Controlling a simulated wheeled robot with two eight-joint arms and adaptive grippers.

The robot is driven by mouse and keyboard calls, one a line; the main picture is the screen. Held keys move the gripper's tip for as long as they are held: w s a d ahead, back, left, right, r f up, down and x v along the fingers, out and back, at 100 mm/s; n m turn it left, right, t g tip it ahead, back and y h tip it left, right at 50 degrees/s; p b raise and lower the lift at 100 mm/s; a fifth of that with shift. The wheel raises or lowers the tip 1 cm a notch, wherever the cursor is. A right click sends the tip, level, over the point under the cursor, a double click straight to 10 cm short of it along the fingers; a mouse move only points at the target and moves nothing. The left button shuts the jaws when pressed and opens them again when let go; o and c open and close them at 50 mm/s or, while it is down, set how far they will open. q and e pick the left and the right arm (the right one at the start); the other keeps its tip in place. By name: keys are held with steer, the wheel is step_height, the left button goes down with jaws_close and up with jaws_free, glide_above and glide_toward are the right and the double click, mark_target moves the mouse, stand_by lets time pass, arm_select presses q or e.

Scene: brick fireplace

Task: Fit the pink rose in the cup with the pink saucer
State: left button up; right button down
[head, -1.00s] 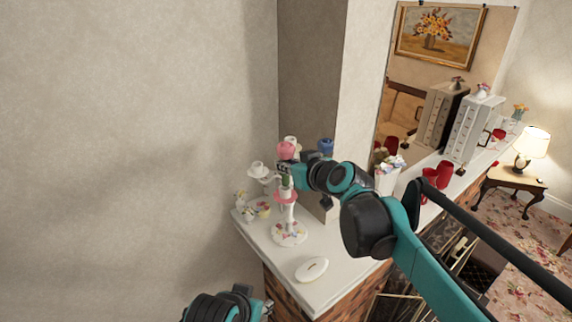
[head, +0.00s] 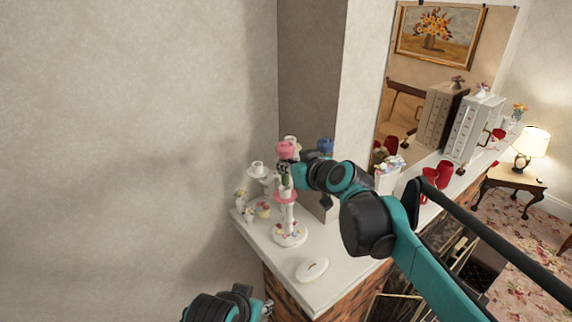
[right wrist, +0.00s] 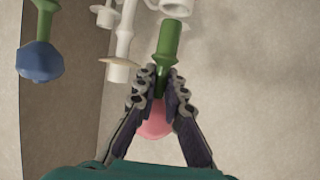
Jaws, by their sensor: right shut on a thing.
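The pink rose (head: 285,149) is upright in my right gripper (head: 284,170), bloom on top. In the right wrist view, that gripper (right wrist: 160,88) is shut on the green stem (right wrist: 167,42) just beside the pink bloom (right wrist: 155,122). The pink saucer (head: 286,197) is on the white stand, below the gripper. Its cup is mostly hidden by the gripper and stem. The stem's lower end is at or just over the cup; I cannot tell whether it is inside. My left gripper (head: 266,308) is low at the front, its jaws unclear.
The white stand (head: 290,234) has other arms, one with a white cup (head: 258,168) at left. A blue flower (head: 325,147) is behind my right wrist. A white oval dish (head: 311,269) lies at the shelf's front. Red cups (head: 445,173) are farther right.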

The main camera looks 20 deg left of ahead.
mark_target(287, 175)
steer(key=shift+f+b, duration=1.25)
steer(key=shift+f, duration=0.5)
steer(key=c, duration=1.5)
jaws_free()
steer(key=shift+c, duration=0.2)
steer(key=v, duration=1.2)
steer(key=s+d+f+m+g+h+b, duration=0.1)
steer(key=s+d+f+m+h+b, duration=0.2)
steer(key=f, duration=1.6)
steer(key=s+d+f+m+h+b, duration=0.3)
steer(key=s+d+f+b, duration=0.6)
steer(key=d+f+b, duration=0.6)
steer(key=s+d+f+m+g+h+b, duration=0.1)
steer(key=s+d+f+m+h+b, duration=0.2)
steer(key=d+f+b, duration=0.6)
step_height(287, 175, down, 16)
steer(key=s+b, duration=0.2)
steer(key=b, duration=0.4)
steer(key=shift+s+d+g+h, duration=0.15)
steer(key=shift+s+g+h, duration=0.15)
steer(key=shift+s, duration=0.1)
